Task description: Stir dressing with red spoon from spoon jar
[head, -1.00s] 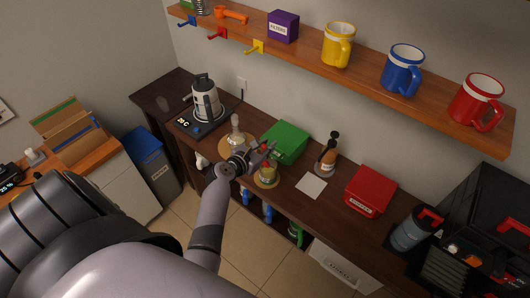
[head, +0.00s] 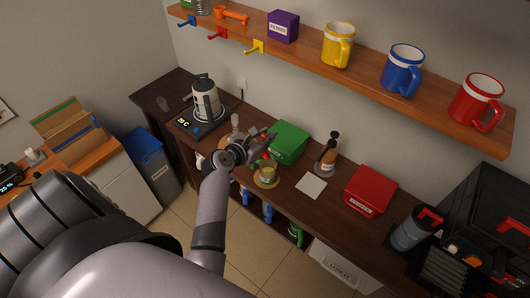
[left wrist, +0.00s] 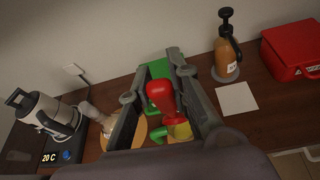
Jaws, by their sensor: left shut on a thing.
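My left gripper (head: 267,141) is shut on the red spoon (left wrist: 160,96), whose rounded red end shows between the fingers in the left wrist view. In the head view it is above and just behind the spoon jar (head: 267,175). The jar stands on a round mat, with yellow and green spoon parts (left wrist: 180,129) showing below the red spoon. Whether the red spoon's lower end is clear of the jar I cannot tell. A pale glass vessel (head: 235,122) stands on another round mat to the left, partly hidden by my gripper. I cannot tell which vessel holds the dressing. My right gripper is not in view.
A green box (head: 290,140) stands behind the jar. To the right are an orange pump bottle (head: 327,160), a white square (head: 311,186) and a red box (head: 370,192). A kettle (head: 206,98) is at the left. A shelf with mugs (head: 338,45) hangs above.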

